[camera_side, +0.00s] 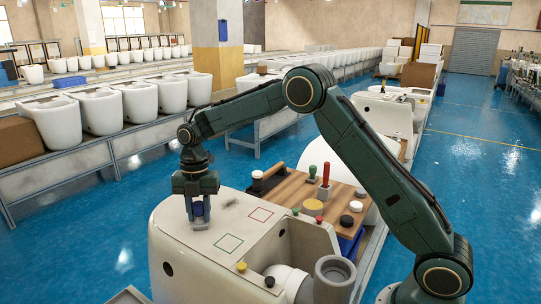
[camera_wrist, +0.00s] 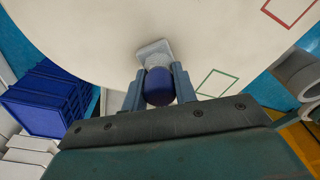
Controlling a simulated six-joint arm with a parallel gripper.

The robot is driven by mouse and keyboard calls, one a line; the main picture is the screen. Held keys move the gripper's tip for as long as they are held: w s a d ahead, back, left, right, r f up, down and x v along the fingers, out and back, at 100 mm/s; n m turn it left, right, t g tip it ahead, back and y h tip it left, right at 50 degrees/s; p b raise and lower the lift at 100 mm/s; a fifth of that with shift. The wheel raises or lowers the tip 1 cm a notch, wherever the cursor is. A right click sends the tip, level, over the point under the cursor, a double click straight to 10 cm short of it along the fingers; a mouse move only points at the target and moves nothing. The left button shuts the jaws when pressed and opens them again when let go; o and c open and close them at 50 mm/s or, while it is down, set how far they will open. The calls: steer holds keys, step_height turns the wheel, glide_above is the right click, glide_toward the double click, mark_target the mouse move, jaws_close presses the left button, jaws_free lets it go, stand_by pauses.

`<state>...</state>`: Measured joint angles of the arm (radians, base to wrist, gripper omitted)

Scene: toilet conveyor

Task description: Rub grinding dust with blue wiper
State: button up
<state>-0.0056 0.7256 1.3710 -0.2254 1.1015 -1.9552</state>
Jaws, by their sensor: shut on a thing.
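My gripper (camera_side: 198,212) is over the left part of the white toilet's top (camera_side: 190,240), pointing down. Its fingers are shut on the blue wiper (camera_side: 198,208), one on each side. In the wrist view, the wiper's rounded dark blue handle (camera_wrist: 159,88) sits between the fingers, with its pale grey pad beyond it. The pad is at or very near the white surface; I cannot tell if it touches. A small grey smudge of grinding dust (camera_side: 231,203) lies right of my gripper. I cannot make the dust out in the wrist view.
A green square outline (camera_side: 228,243) and a red one (camera_side: 261,214) mark the top. A wooden board (camera_side: 291,188) with several handled tools stands behind to the right. Small knobs and a grey pipe opening (camera_side: 334,268) are at the front right. Blue bins (camera_wrist: 45,100) show below left.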

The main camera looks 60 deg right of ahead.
steer(key=shift+a, duration=2.4)
step_height(320, 180, up, 8)
